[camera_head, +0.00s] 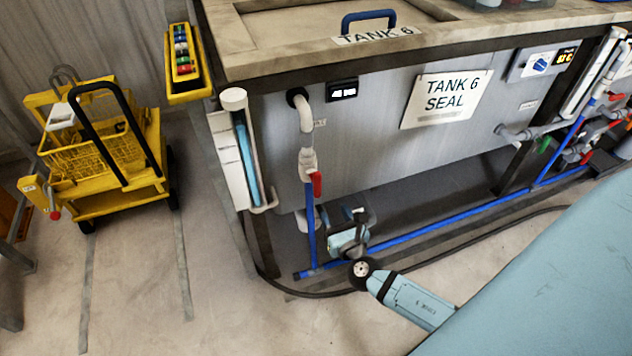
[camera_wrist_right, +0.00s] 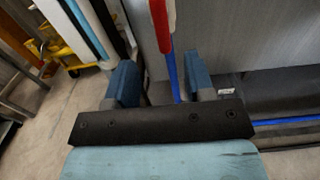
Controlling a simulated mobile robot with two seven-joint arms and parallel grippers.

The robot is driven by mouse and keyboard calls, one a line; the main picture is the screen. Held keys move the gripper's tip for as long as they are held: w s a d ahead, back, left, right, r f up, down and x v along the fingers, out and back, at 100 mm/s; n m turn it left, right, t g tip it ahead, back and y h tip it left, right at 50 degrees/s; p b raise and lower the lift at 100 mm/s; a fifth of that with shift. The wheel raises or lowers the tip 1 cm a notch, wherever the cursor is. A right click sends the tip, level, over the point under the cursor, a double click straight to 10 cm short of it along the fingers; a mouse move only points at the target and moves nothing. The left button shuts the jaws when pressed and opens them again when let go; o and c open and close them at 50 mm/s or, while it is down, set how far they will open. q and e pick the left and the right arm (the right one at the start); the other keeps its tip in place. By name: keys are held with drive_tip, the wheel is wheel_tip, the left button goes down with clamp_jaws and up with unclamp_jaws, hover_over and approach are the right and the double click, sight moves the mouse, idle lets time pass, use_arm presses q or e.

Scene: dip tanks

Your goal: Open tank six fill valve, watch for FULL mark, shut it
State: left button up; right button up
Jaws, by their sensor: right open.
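The tank six fill valve (camera_head: 308,163) sits on the vertical pipe at the tank's left front, with a red lever (camera_head: 317,184) pointing down along the pipe. The lever also shows at the top of the right wrist view (camera_wrist_right: 162,25). My right gripper (camera_head: 343,216) is open and empty, low and right of the lever. In the wrist view the blue pipe (camera_wrist_right: 173,75) shows between its fingers (camera_wrist_right: 163,84), with the lever farther up. A sight tube (camera_head: 244,160) with blue liquid stands at the tank's left corner; no FULL mark is readable. My left gripper is out of view.
A TANK 6 SEAL sign (camera_head: 446,100) and a small display (camera_head: 342,91) are on the tank front. A blue pipe (camera_head: 440,225) and black hose run low along the tank. A yellow cart (camera_head: 110,150) stands left. Floor between cart and tank is clear.

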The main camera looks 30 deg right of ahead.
sight(319, 184)
drive_tip(key=x, duration=1.2)
drive_tip(key=shift+w+d, duration=0.15)
drive_tip(key=shift+w, duration=0.1)
clamp_jaws()
